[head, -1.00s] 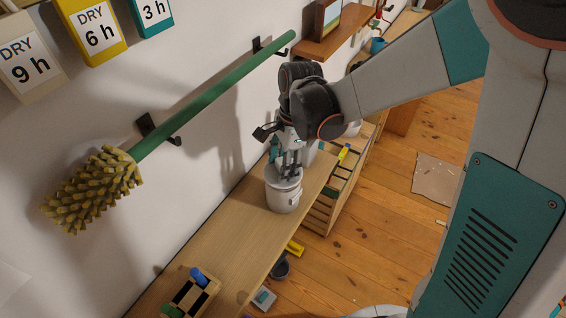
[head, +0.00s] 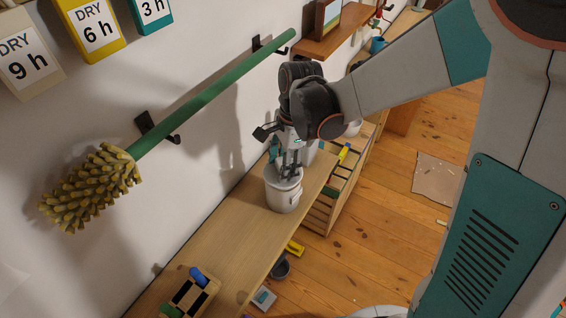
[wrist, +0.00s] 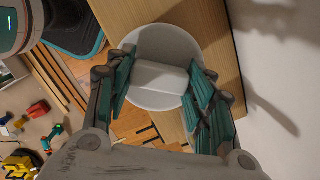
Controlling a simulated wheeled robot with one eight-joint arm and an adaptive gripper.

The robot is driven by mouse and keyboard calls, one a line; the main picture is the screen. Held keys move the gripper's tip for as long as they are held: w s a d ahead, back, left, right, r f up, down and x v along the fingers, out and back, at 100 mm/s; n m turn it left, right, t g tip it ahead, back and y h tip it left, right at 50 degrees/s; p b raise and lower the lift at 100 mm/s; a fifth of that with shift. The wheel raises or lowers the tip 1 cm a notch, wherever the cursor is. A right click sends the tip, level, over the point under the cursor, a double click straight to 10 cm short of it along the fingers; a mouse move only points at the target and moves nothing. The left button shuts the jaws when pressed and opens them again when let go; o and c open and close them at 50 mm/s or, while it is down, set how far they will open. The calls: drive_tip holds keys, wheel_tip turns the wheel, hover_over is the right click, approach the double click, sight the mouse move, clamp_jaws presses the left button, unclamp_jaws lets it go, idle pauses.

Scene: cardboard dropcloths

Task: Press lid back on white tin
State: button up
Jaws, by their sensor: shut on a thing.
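The white tin (head: 283,196) stands upright on the wooden bench top, with a wire bail and ear on its side. My gripper (head: 290,172) points down over its mouth. In the wrist view, my gripper (wrist: 160,90) has its two teal-padded fingers on either side of a pale block-shaped grip (wrist: 160,78). This grip sits across a round white disc, the lid (wrist: 152,100) as it appears. The lid lies at or just over the tin's top; I cannot tell whether it is seated. The fingers hide part of the rim.
The bench top (head: 215,240) is clear in front of the tin. A small box with coloured handles (head: 188,296) stands at its near end. A long green-handled brush (head: 205,100) hangs on the wall at left. A slatted crate (head: 325,205) stands right of the bench.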

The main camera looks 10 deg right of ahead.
drive_tip(key=o, duration=1.7)
drive_tip(key=shift+r, duration=0.1)
drive_tip(key=shift+r+p, duration=2.55)
drive_tip(key=shift+r, duration=0.85)
clamp_jaws()
